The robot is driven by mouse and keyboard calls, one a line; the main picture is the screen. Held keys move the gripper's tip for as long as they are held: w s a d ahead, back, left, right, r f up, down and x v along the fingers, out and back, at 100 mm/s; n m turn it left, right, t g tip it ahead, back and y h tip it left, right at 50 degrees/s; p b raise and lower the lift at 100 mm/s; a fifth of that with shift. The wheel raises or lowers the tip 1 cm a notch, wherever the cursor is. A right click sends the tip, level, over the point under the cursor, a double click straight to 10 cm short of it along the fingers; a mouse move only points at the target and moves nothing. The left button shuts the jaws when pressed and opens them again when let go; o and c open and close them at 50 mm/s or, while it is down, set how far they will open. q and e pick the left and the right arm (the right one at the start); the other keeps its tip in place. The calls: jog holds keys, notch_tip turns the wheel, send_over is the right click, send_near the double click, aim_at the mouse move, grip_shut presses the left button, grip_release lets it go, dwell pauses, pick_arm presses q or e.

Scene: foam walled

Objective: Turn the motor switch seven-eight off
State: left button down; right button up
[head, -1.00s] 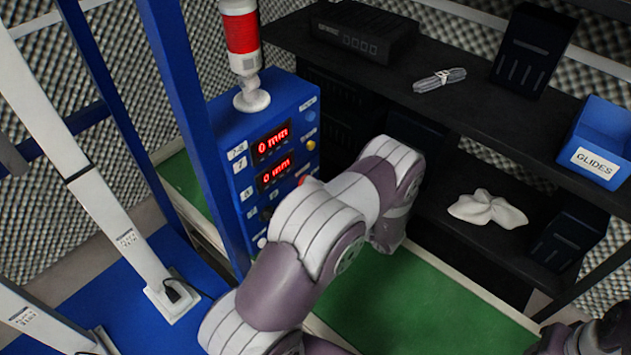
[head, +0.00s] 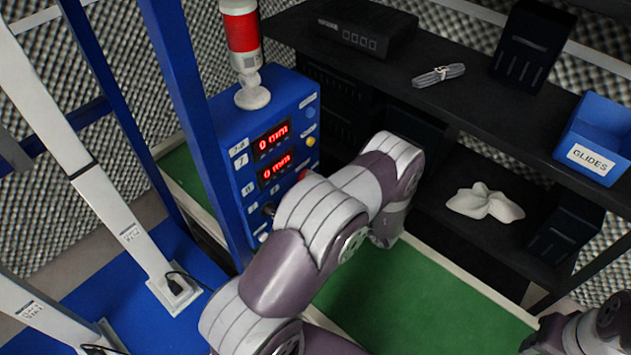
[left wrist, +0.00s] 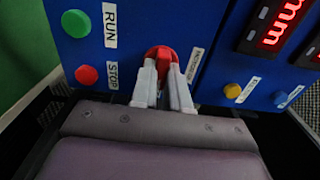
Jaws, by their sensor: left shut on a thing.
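The blue control box (head: 232,120) stands left of centre in the head view, with two red lit displays (head: 270,140) and a small label (head: 238,149) that seems to read 7-8. In the left wrist view a red knob (left wrist: 161,53) sits on the blue panel beside a white label (left wrist: 194,65) too small to read. My left gripper (left wrist: 165,82) is shut on the red knob, one finger on each side. In the head view my left arm hides the gripper and the lower part of the panel. My right gripper does not show clearly.
A green RUN button (left wrist: 76,23) and a red STOP button (left wrist: 86,75) lie left of the knob. A yellow button (left wrist: 232,90) and a blue button (left wrist: 280,98) lie right. Black shelves (head: 430,95) with a blue GLIDES bin (head: 590,158) stand at right.

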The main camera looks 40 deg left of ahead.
pick_arm(q)
jog(key=c, duration=1.1)
grip_release()
jog(key=d, duration=0.4)
jog(key=d+b, duration=0.1)
jog(key=d, duration=0.3)
jog(key=s+d+b, duration=0.1)
jog(key=d, duration=0.3)
jog(key=shift+d, duration=0.35)
